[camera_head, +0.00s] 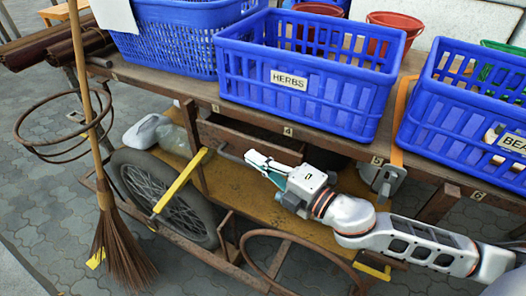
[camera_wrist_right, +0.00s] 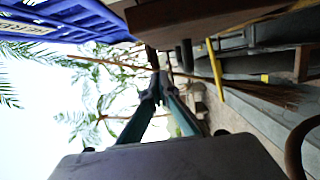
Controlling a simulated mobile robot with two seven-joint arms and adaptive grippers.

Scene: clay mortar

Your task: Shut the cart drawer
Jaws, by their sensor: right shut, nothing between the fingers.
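The cart drawer (camera_head: 250,140) is a brown wooden box under the cart top, below the blue HERBS basket. It stands partly pulled out, with a dark gap showing behind its front. In the right wrist view a brown wooden part, apparently the drawer (camera_wrist_right: 200,22), fills the top. My left gripper is not in view.
Blue baskets (camera_head: 300,85) stand on the cart top (camera_head: 150,78). A broom (camera_head: 118,250) leans at the left beside a spoked wheel (camera_head: 160,195). A yellow bar (camera_head: 180,182) slants below the drawer's left end. A yellowish lower shelf (camera_head: 300,215) lies under my right arm.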

